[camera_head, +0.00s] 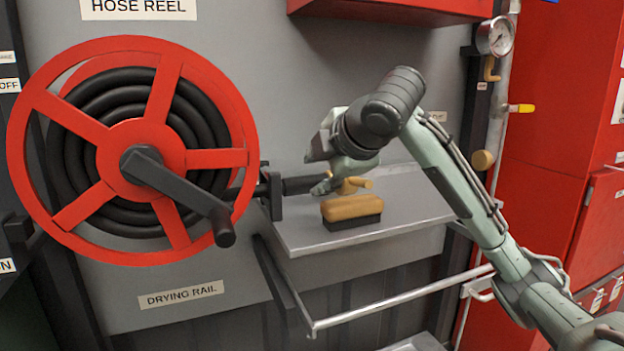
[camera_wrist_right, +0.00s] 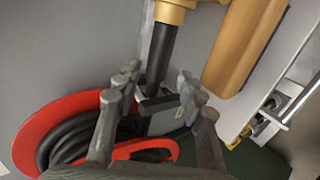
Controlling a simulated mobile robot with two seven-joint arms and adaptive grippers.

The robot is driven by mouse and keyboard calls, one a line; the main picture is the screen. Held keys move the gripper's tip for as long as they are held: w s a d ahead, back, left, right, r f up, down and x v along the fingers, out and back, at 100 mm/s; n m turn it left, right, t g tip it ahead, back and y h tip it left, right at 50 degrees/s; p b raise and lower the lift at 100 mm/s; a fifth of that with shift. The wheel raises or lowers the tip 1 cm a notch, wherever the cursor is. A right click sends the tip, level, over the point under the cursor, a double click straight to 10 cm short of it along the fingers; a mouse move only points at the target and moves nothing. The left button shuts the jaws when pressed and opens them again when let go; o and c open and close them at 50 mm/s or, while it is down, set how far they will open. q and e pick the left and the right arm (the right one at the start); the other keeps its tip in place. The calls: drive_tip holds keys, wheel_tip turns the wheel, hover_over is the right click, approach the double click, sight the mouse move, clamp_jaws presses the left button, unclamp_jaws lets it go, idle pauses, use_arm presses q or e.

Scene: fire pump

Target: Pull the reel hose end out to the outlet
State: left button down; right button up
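The red hose reel (camera_head: 130,150) with coiled black hose stands at the left of the head view. Its hose end (camera_head: 300,185) sticks out to the right through a black guide (camera_head: 272,193) and carries a brass fitting (camera_head: 353,184). In the right wrist view the black hose end (camera_wrist_right: 160,60) and its brass fitting (camera_wrist_right: 174,12) show beyond the fingers. My right gripper (camera_head: 325,183) is at the hose end, partly covering it. In the wrist view its fingers (camera_wrist_right: 158,75) are apart, one on each side of the hose; contact cannot be told. My left gripper is not in view.
A wooden-backed brush (camera_head: 352,208) lies on the grey shelf (camera_head: 410,205) just below the hose end. A drying rail (camera_head: 400,298) runs beneath. A pipe with a gauge (camera_head: 495,37), a yellow-tipped lever (camera_head: 521,108) and a round brass fitting (camera_head: 483,160) stand at the right.

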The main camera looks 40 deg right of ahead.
sight(305, 183)
drive_tip(key=shift+x, duration=3.9)
drive_tip(key=shift+c, duration=0.5)
clamp_jaws()
